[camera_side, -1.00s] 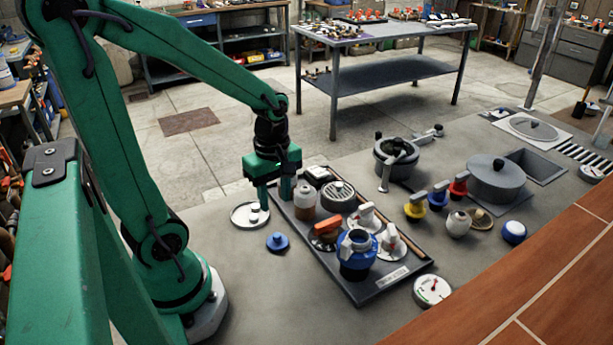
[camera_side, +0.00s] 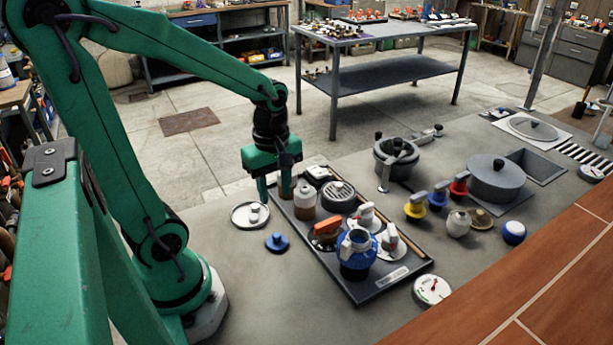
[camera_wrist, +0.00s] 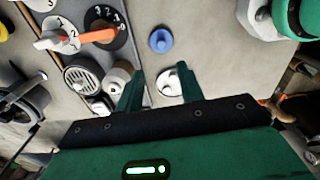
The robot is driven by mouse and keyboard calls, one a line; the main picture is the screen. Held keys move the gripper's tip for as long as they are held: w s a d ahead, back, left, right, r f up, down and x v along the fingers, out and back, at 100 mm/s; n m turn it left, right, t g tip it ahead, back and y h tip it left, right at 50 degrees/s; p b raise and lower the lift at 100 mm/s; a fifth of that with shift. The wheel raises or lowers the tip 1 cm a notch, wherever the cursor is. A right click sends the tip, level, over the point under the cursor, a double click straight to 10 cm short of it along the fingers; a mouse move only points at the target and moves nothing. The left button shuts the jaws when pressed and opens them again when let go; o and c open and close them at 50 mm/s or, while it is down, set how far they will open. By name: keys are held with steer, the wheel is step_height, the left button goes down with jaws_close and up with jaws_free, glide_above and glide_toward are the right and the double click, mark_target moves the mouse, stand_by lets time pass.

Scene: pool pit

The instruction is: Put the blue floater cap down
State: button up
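The blue floater cap (camera_side: 277,242) rests on the grey floor, left of the dark tray, with its small knob up. In the wrist view the blue cap (camera_wrist: 161,41) lies beyond my fingertips, with nothing touching it. My gripper (camera_side: 273,195) points down near the tray's far left corner, above floor level and behind the cap. In the wrist view my gripper (camera_wrist: 158,85) has its two fingers apart and nothing held between them.
A white round lid (camera_side: 248,214) lies on the floor close to my gripper. Floor left of the cap is clear.

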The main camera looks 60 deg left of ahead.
steer(key=s+d+r+m+t, duration=0.1)
steer(key=d+r+m+t, duration=0.1)
steer(key=r+m, duration=0.3)
steer(key=d+r+m+t, duration=0.3)
steer(key=d+r+m, duration=0.1)
steer(key=m, duration=0.9)
steer(key=shift+s+r+m+t, duration=0.3)
steer(key=shift+s+r+m, duration=0.1)
steer(key=shift+r, duration=0.2)
